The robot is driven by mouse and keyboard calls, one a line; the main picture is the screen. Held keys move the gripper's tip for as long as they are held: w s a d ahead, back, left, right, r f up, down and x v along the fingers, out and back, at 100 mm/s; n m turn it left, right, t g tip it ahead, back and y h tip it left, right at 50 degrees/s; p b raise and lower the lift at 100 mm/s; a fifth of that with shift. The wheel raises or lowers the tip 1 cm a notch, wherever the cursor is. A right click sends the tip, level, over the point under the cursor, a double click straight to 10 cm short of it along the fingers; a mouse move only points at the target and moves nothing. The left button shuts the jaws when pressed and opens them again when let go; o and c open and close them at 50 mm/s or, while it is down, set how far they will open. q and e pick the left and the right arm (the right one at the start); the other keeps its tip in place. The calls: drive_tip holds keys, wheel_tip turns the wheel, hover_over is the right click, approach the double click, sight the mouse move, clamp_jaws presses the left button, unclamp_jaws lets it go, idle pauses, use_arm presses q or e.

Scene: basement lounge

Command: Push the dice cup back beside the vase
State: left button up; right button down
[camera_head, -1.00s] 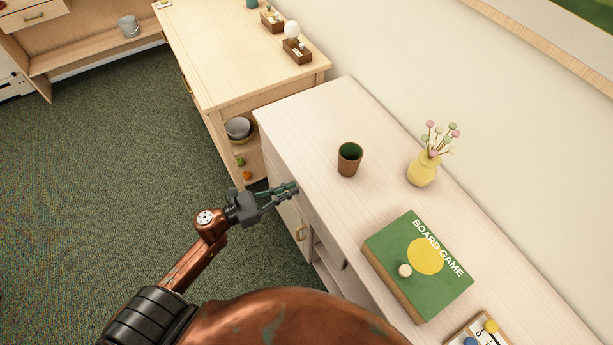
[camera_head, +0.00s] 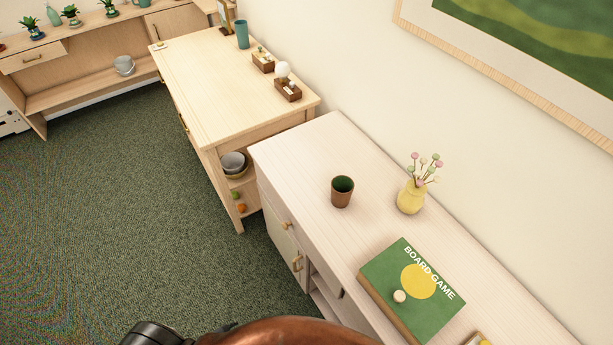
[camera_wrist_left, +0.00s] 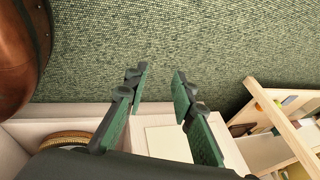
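The dice cup (camera_head: 342,192), brown with a dark green inside, stands upright on the pale cabinet top (camera_head: 300,160) in the head view. The yellow vase (camera_head: 411,198), holding pink, green and white ball-headed stems, stands to its right with a gap between them. My left gripper (camera_wrist_left: 160,82) shows only in the left wrist view. Its two dark green fingers are apart with nothing between them, above the floor beside pale furniture. Neither cup nor vase shows in that view. My right gripper is not in view.
A green board game box (camera_head: 425,312) with a small pale round piece (camera_head: 399,296) on it lies nearer on the cabinet. The wall (camera_head: 365,75) runs behind the vase. A wooden desk (camera_head: 222,85) stands beyond the cabinet. The carpet (camera_head: 120,200) at left is clear.

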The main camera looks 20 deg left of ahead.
use_arm(q)
drive_tip(key=s+d+f+n+g, duration=0.2)
drive_tip(key=s+d+n, duration=0.1)
drive_tip(key=s, duration=0.7)
drive_tip(key=s+d+f+n+g, duration=0.2)
drive_tip(key=s+d+f+n, duration=0.1)
drive_tip(key=s, duration=0.6)
drive_tip(key=shift+s+f+h+p, duration=0.35)
drive_tip(key=shift+h+p, duration=0.05)
drive_tip(key=shift+p, duration=0.05)
